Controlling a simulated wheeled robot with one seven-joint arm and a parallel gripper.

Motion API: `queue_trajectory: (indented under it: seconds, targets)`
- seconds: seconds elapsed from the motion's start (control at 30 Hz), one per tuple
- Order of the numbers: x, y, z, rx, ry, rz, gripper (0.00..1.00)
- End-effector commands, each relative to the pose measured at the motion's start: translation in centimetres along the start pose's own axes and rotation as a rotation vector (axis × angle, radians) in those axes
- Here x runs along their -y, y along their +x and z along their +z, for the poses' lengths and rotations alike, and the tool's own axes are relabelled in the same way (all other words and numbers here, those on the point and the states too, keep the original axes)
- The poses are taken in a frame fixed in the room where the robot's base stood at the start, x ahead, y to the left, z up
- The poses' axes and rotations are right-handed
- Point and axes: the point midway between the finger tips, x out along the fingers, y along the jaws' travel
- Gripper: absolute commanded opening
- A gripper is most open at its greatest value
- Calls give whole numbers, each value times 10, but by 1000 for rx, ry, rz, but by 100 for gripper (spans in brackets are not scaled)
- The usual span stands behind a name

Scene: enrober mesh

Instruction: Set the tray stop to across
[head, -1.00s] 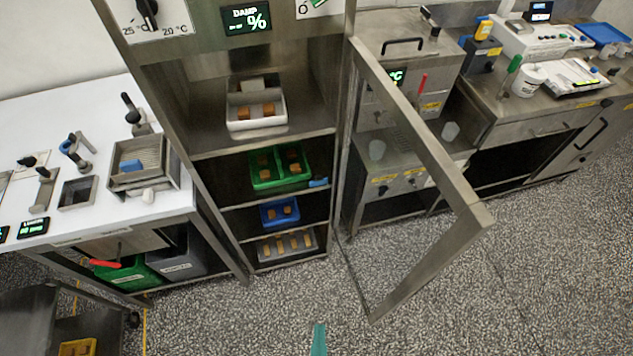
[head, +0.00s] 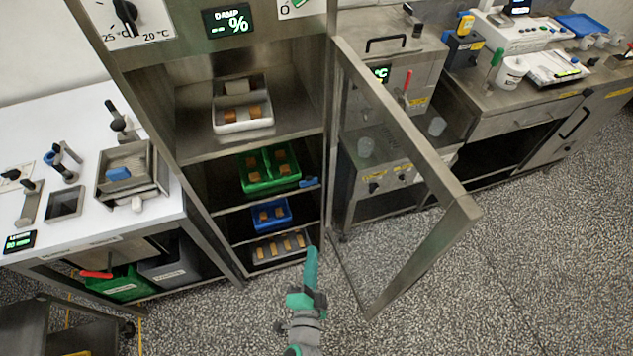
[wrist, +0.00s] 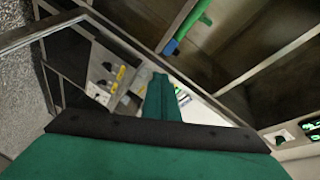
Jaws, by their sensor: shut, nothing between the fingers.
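A small blue piece (head: 309,182), which looks like the tray stop, sits at the right front edge of the cabinet shelf beside the green tray (head: 268,188). It also shows in the wrist view (wrist: 172,46), close to a green edge. Which way it is set is too small to tell. My gripper (head: 312,252) is teal, shut and empty. It is in front of the cabinet's lower shelves, below the blue piece and apart from it. In the wrist view my gripper (wrist: 160,80) points up the picture.
The framed cabinet door (head: 463,215) stands open to the right of my gripper. A blue tray (head: 270,225) and a grey tray (head: 262,256) with brown pieces sit on lower shelves. A white tray (head: 240,127) is above. Speckled floor in front is free.

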Motion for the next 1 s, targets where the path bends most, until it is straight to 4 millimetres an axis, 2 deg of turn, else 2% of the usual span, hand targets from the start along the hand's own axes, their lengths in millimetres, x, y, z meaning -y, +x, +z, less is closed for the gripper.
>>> queue_trajectory:
  seconds: [0.03,0.2,0.3,0.4,0.53,1.0]
  targets:
    - [4,23,-3,-7,70,-20,0]
    - [17,82,-8,3,292,-73,0]
    - [24,105,-12,13,380,-97,0]
    - [29,120,-15,20,437,-112,0]
    - [33,128,-16,27,469,-121,0]
    - [33,132,-17,27,470,-121,0]
